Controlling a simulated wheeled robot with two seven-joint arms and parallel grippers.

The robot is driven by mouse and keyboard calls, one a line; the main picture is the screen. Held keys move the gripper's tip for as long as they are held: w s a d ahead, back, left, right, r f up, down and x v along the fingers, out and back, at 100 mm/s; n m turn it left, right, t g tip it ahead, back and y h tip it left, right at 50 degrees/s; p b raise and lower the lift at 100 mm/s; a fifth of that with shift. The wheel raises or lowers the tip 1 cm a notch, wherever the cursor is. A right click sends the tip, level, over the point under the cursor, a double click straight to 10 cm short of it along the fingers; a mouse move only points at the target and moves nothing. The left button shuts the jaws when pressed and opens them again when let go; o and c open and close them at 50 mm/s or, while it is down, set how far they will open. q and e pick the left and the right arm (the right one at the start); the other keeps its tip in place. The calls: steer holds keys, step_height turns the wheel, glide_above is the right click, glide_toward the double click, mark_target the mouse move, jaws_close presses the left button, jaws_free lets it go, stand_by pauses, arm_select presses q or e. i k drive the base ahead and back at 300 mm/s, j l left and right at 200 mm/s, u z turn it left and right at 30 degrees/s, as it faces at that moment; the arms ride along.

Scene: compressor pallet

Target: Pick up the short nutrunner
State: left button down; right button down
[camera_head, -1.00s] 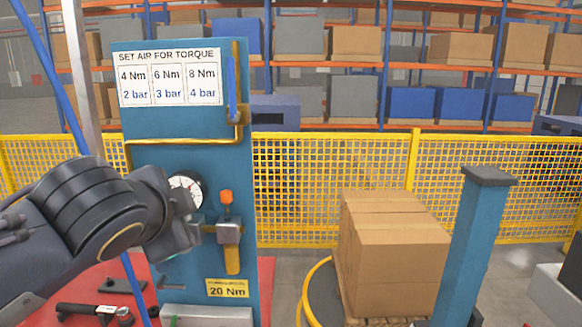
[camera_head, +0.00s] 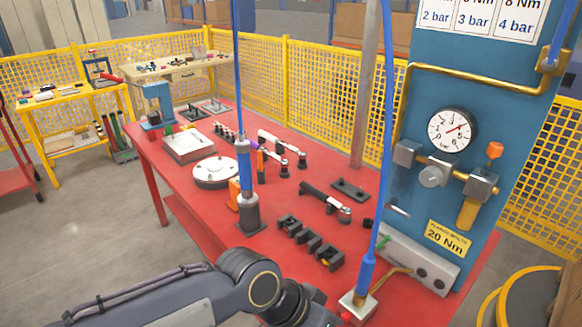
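Several hand tools lie on the red table (camera_head: 160,185), and I cannot tell for certain which is the short nutrunner. A black-handled tool with a silver angled head (camera_head: 325,201) lies right of the middle. White-bodied tools with dark heads (camera_head: 281,147) lie further back. A blue cylindrical tool (camera_head: 243,165) stands upright in a dark holder, with a blue hose running up from it. My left arm reaches in along the bottom; its gripper is cut off below the frame. My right gripper is not in view.
A blue panel (camera_head: 500,90) with a pressure gauge (camera_head: 452,129) and regulator stands at right. Dark slotted blocks (camera_head: 309,240) lie at the table's front. A second blue hose (camera_head: 384,130) hangs to a fitting by the panel. A white round plate (camera_head: 216,171) sits further left.

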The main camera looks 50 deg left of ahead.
mark_target(247, 198)
steer(key=u, duration=2)
